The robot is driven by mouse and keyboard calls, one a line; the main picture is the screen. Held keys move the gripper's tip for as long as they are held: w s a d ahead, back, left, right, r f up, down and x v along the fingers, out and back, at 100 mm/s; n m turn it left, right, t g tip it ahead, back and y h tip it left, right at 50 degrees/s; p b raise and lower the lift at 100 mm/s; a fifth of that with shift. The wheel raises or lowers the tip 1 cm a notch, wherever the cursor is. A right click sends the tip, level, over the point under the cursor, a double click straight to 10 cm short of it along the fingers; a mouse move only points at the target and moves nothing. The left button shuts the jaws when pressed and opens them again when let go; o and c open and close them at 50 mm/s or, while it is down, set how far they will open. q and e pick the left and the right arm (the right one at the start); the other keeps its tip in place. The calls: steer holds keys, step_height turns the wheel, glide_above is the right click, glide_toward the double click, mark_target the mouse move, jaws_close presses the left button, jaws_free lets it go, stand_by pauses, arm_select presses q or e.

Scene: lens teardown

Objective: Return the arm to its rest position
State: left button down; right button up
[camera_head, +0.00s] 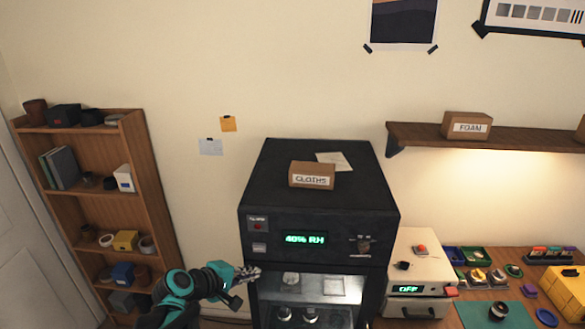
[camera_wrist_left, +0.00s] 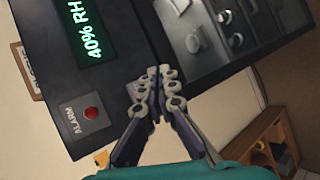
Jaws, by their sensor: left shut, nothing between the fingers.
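My left arm comes in at the bottom of the head view. Its gripper (camera_head: 250,273) is at the front left of the black cabinet (camera_head: 315,205), just below the display panel. In the left wrist view the gripper (camera_wrist_left: 165,72) has its fingers together and holds nothing. The fingertips overlap the cabinet's front edge in that view, and I cannot tell if they touch it. The cabinet display (camera_head: 305,239) reads 40% RH. My right gripper is not in view.
The lit cabinet interior (camera_head: 335,290) holds several lens parts. A wooden bookshelf (camera_head: 90,130) stands at the left. A white device (camera_head: 420,262) reading OFF and a bench with trays lie to the right. A CLOTHS box (camera_head: 311,176) sits on the cabinet.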

arm_select(q)
steer(key=s+a+f+m+g+y+b, duration=0.1)
steer(key=s+f+m+y+b, duration=0.2)
steer(key=s+f+m+b, duration=0.3)
steer(key=s+a+f+m+g+y+b, duration=0.1)
steer(key=s+f+m+y+b, duration=0.2)
steer(key=s+f+b, duration=1.2)
step_height(320, 180, down, 7)
steer(key=m+b, duration=0.3)
steer(key=b, duration=0.3)
steer(key=shift+f, duration=0.2)
steer(key=shift+s+a, duration=0.1)
